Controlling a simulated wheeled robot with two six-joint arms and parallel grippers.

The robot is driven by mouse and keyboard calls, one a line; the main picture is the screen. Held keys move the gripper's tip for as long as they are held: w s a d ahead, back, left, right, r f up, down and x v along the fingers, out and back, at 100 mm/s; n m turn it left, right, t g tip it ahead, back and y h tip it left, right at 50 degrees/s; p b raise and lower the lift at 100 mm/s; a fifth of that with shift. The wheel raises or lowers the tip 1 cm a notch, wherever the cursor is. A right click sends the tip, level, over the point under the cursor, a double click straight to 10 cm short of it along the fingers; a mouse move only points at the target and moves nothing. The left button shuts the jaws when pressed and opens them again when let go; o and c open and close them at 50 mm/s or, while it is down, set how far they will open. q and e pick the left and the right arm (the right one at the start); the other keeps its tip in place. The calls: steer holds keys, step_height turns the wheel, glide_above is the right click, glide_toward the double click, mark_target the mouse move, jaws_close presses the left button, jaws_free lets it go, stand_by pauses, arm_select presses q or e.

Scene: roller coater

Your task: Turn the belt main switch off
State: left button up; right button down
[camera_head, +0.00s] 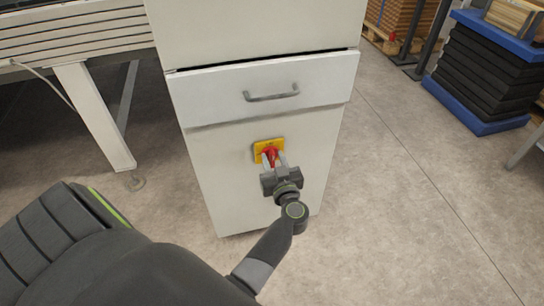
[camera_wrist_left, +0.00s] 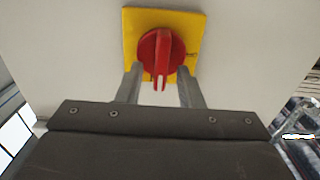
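The belt main switch is a red rotary knob (camera_head: 270,155) on a yellow plate (camera_head: 259,146), on the front of a white cabinet (camera_head: 225,170) below its drawer. In the left wrist view the red knob (camera_wrist_left: 158,55) has its handle pointing straight down on the yellow plate (camera_wrist_left: 190,25). My left gripper (camera_head: 274,162) is at the switch, and its fingers also show in the left wrist view (camera_wrist_left: 158,85). They are apart, one on each side of the knob's lower handle, with gaps visible. Whether the tips touch the knob is unclear. My right gripper is not in view.
A drawer with a grey handle (camera_head: 271,97) is above the switch. A white conveyor frame with a leg (camera_head: 97,115) stands at left. A dark stack on a blue base (camera_head: 480,75) is at right. The floor between is clear.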

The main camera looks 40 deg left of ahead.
arm_select(q)
jaws_close()
stand_by(0.4)
